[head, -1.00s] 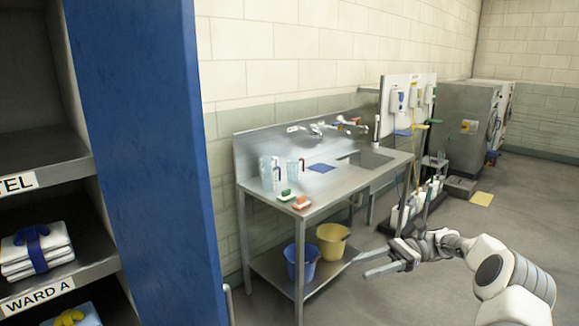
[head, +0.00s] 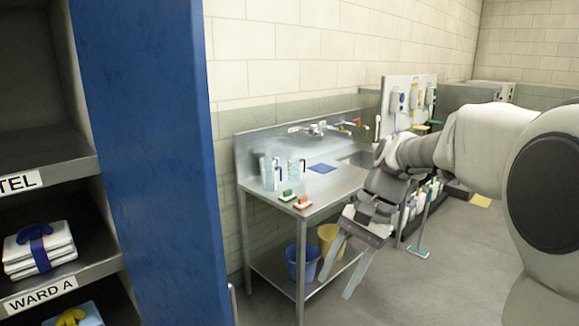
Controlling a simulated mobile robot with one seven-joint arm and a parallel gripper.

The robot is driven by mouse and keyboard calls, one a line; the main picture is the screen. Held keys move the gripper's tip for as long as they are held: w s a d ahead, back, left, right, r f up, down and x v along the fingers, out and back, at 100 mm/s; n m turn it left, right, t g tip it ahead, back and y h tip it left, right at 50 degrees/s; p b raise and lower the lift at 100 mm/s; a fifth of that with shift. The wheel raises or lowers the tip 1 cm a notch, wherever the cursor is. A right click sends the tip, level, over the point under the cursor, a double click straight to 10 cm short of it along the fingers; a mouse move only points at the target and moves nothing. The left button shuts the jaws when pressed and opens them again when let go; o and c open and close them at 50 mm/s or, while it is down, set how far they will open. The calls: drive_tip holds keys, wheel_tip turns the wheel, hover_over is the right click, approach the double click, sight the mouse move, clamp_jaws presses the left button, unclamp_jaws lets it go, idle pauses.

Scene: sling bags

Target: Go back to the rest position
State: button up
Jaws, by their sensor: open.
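My gripper (head: 345,261) is in the head view, right of centre, at the end of my raised arm. Its two fingers are spread apart and point down and to the left, with nothing between them. In the picture it overlaps the right end of the steel sink table (head: 262,201) and part of the lower shelf. I cannot tell how far it is from the table. My forearm hides part of the cleaning rack and the grey machines.
A blue shelf post (head: 150,160) stands at left, beside shelves with folded white linen (head: 38,250). Jugs (head: 270,173), a green brush (head: 287,196) and an orange brush (head: 303,203) are on the table. Blue (head: 302,262) and yellow (head: 328,237) buckets sit below. Floor at the lower right is clear.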

drive_tip(key=s+d+n+t+h, duration=0.2)
drive_tip(key=s+n+t, duration=0.1)
drive_tip(key=s, duration=0.5)
drive_tip(key=s+d+r+n+t+h, duration=0.1)
drive_tip(key=s+d+n+t+h, duration=0.1)
drive_tip(key=s, duration=0.5)
drive_tip(key=d+n+t, duration=0.1)
drive_tip(key=n+t, duration=0.1)
drive_tip(key=shift+s+t+h, duration=0.4)
drive_tip(key=shift+w+d, duration=0.15)
